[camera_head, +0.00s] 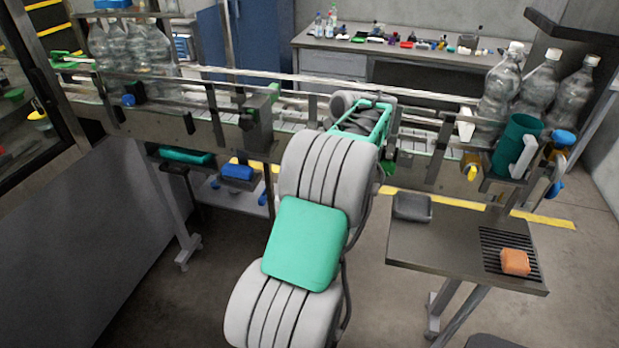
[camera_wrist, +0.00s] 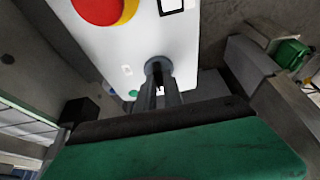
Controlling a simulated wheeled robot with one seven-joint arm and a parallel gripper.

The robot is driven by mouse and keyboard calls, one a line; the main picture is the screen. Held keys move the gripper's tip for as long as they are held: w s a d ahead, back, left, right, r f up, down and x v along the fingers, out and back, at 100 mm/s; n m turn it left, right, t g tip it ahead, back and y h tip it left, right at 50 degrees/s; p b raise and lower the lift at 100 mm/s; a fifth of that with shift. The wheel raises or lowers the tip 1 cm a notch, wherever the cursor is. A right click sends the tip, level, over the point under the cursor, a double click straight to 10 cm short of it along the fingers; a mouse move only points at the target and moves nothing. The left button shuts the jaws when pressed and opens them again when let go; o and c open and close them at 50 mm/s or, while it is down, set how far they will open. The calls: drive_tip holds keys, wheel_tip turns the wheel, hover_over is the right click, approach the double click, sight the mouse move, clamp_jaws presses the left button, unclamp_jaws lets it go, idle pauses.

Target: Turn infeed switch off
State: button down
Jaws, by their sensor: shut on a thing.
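In the wrist view, a white control panel (camera_wrist: 130,45) fills the upper middle. The infeed switch (camera_wrist: 154,66), a dark round knob, sits near the panel's lower edge. My gripper (camera_wrist: 159,85) is shut on the knob, its two narrow grey fingers close together at it. The fingers hide part of the knob, so I cannot tell which way it is turned. In the head view my arm reaches to the conveyor and hides the panel, the switch and my fingertips.
A red button on a yellow base (camera_wrist: 105,8) is above the switch on the panel. The conveyor rail (camera_head: 225,118) crosses the head view. A side table (camera_head: 440,250) is right of my arm.

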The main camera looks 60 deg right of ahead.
drive_tip(key=c, duration=1.5)
unclamp_jaws()
drive_tip(key=shift+o, duration=0.2)
drive_tip(key=shift+r, duration=0.1)
drive_tip(key=p+v, duration=0.2)
drive_tip(key=v, duration=0.5)
drive_tip(key=shift+r+p, duration=0.25)
drive_tip(key=shift+p, duration=0.05)
drive_tip(key=shift+s, duration=0.2)
